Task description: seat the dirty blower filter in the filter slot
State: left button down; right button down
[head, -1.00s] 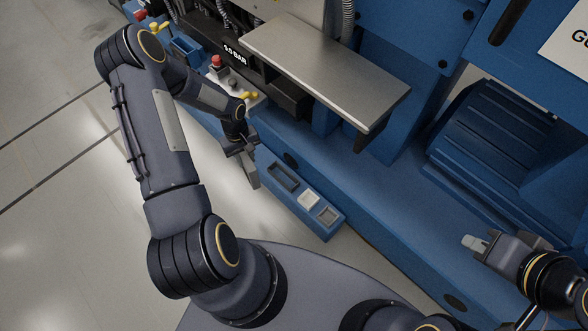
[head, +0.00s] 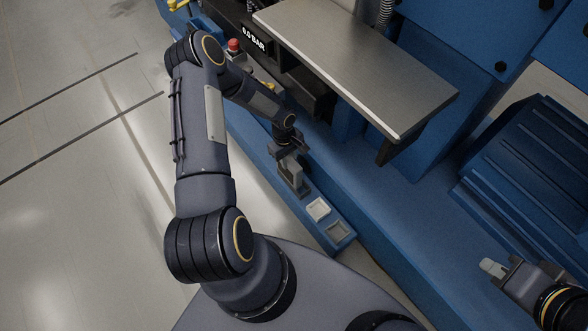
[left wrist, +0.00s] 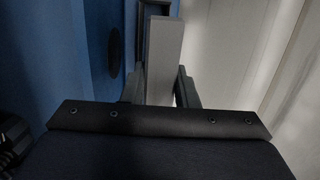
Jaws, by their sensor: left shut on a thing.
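My left gripper (head: 291,172) is over the blue ledge (head: 262,160) along the machine's foot, shut on a grey block, which I take to be the dirty blower filter (left wrist: 163,55). In the left wrist view the filter lies between the two dark fingers and points away from the camera. In the head view the gripper covers the dark recess in the ledge, the likely filter slot. A dark-edged shape shows past the filter's far end. I cannot tell whether the filter is inside the slot. My right gripper (head: 508,270) is at lower right, its finger gap unclear.
On the same ledge are a white pad (head: 318,209) and a greyish recessed square (head: 338,232). A metal shelf (head: 355,65) overhangs the machine front near my left arm. A red button (head: 234,46) stands behind the arm. The floor at left is clear.

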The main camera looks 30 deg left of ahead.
pick_arm(q)
jog(key=shift+w+d+f, duration=0.25)
jog(key=shift+d+f, duration=0.25)
jog(key=shift+f, duration=0.1)
jog(key=shift+w+d+f+b, duration=0.15)
jog(key=shift+f+b, duration=0.35)
jog(key=shift+f, duration=0.45)
jog(key=shift+d+f+b, duration=0.15)
jog(key=shift+f+b, duration=0.3)
jog(key=shift+f, duration=0.5)
jog(key=shift+f, duration=0.15)
jog(key=c, duration=1.1)
grip_release()
